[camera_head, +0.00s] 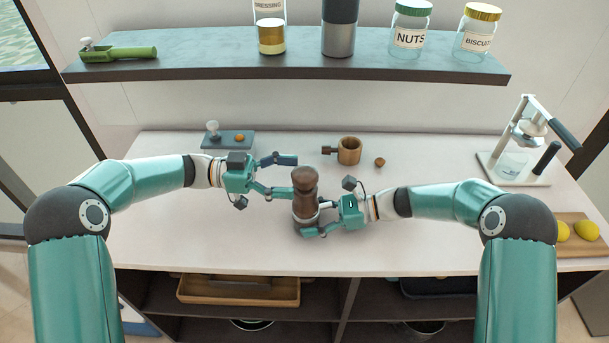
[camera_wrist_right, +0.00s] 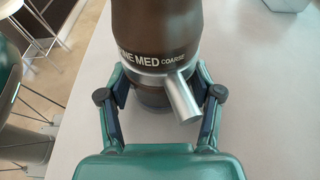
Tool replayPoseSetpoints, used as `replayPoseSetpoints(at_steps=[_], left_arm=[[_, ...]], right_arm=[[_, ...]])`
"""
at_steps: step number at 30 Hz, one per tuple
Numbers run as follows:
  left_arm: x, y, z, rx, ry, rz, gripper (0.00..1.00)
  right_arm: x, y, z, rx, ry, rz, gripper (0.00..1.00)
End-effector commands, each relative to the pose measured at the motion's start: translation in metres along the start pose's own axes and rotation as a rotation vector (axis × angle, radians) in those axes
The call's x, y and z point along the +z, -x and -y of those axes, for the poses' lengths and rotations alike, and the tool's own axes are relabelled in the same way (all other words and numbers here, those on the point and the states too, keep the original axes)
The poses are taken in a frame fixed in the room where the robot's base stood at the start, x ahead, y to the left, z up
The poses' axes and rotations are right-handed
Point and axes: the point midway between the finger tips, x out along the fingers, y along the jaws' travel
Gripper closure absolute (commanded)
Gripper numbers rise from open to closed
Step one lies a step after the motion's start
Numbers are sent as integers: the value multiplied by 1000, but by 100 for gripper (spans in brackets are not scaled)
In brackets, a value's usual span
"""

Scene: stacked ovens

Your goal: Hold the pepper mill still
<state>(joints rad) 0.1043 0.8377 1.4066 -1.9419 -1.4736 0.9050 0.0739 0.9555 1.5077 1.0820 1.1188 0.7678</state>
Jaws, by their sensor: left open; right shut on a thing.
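The brown pepper mill (camera_head: 305,187) stands upright on the white counter (camera_head: 170,230), near the middle. It has a round top, and a metal band with grind lettering and a short metal spout shows in the right wrist view (camera_wrist_right: 153,60). My right gripper (camera_head: 312,230) is shut on the lower part of the mill, with one finger on each side; it also shows in the right wrist view (camera_wrist_right: 160,105). My left gripper (camera_head: 291,174) is open and empty, just left of the mill's upper part. Its fingers point toward the mill.
A wooden cup with a handle (camera_head: 349,151) and a small brown ball (camera_head: 379,162) lie behind the mill. A press (camera_head: 519,145) and a board with lemons (camera_head: 578,248) stand at the right. A shelf (camera_head: 190,58) with jars hangs above the back.

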Motion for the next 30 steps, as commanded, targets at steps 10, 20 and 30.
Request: replayPoseSetpoints(at_steps=[10,20,30], left_arm=[[0,-35,0,0,2,-1,18],[0,-35,0,-1,2,0,28],[0,-35,0,-1,1,0,80]], right_arm=[[0,0,0,0,0,0,86],[0,0,0,1,0,0,86],[0,0,0,1,1,0,86]])
